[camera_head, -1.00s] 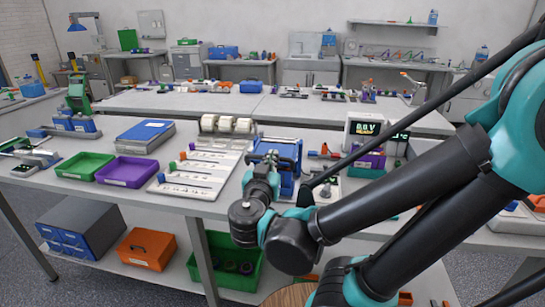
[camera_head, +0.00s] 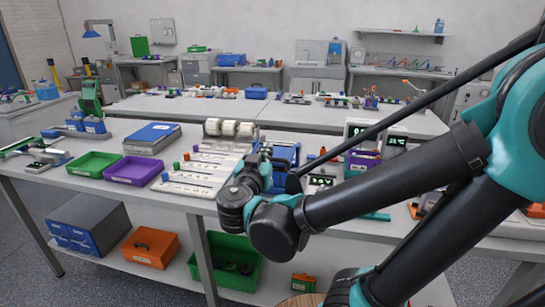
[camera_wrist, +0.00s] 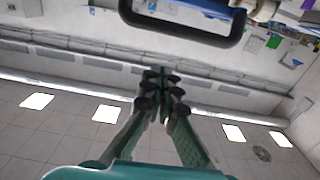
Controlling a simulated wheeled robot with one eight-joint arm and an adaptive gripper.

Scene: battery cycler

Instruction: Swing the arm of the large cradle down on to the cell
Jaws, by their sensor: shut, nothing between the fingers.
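The large cradle, as far as I can tell, is the blue frame (camera_head: 288,152) on the bench, largely behind my wrist in the head view. In the wrist view, a dark U-shaped bar (camera_wrist: 182,34) with blue beside it crosses the top of the picture; it looks like the cradle's arm, raised. My gripper (camera_wrist: 162,80) shows in the wrist view with its fingertips together and nothing between them. It appears just below the bar in that picture, with a visible gap. The cell is hidden from both views.
Left of the cradle are a white slotted board (camera_head: 193,172), white rolls (camera_head: 229,128), a purple tray (camera_head: 133,170) and a green tray (camera_head: 92,164). A small display (camera_head: 321,181) and a purple holder (camera_head: 362,161) stand to its right. The bench's front strip is mostly bare.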

